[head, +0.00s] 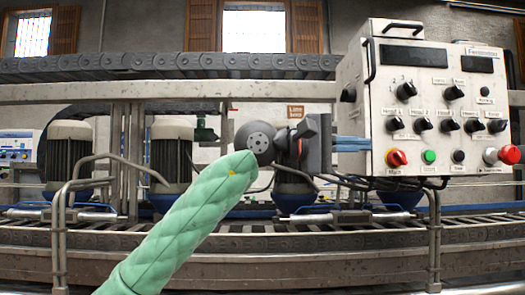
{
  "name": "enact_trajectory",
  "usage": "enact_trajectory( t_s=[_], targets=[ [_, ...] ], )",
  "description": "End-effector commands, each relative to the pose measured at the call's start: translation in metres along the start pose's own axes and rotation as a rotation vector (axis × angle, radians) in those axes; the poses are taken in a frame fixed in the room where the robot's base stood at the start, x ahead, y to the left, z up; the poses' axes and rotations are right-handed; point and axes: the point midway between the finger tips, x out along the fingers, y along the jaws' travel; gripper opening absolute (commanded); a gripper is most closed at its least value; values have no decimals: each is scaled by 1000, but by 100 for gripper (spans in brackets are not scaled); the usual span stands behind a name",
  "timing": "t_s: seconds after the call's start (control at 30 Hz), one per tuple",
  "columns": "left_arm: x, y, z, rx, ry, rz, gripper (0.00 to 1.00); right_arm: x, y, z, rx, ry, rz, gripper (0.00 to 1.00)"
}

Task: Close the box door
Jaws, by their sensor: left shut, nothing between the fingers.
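The white control box (353,120) stands at the right of the head view. Its front panel (440,150) carries dials, dark displays and coloured buttons. A dark handle (371,60) sits on the upper left of that front. The front looks flush or nearly flush with the box; I cannot tell whether a small gap is left. My left gripper (366,144) is shut and empty, with its bluish fingers pointing right at the lower left side of the box. I cannot tell whether the fingertips touch it. My right gripper is out of view.
A metal frame with a horizontal rail (200,92) and roller chain runs behind my left arm. Several motors, such as one at the left (68,150), stand behind it. Pipe posts (434,240) rise below the box. Open space lies in front of the panel.

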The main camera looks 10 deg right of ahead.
Motion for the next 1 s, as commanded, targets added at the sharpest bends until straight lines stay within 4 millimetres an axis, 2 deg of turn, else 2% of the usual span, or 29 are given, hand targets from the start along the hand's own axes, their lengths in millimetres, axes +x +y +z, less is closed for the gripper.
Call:
enact_trajectory(
  t_s=[0.37, 0.5, 0.6, 0.67, 0.73, 1.0],
  targets=[
    [0, 3, 0, 0, 1, 0, 0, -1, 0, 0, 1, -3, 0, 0],
    [0, 17, 0, 1, 1, 0, 0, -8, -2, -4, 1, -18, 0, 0],
    [0, 34, 0, 3, 2, 0, 0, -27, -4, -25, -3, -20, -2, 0],
    [0, 45, 0, 2, 2, 0, 0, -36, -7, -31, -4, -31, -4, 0],
    [9, 48, 10, 4, 0, -1, 0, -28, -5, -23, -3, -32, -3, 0],
    [40, 76, 46, 3, -1, -1, 0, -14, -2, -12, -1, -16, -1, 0]
  ],
)
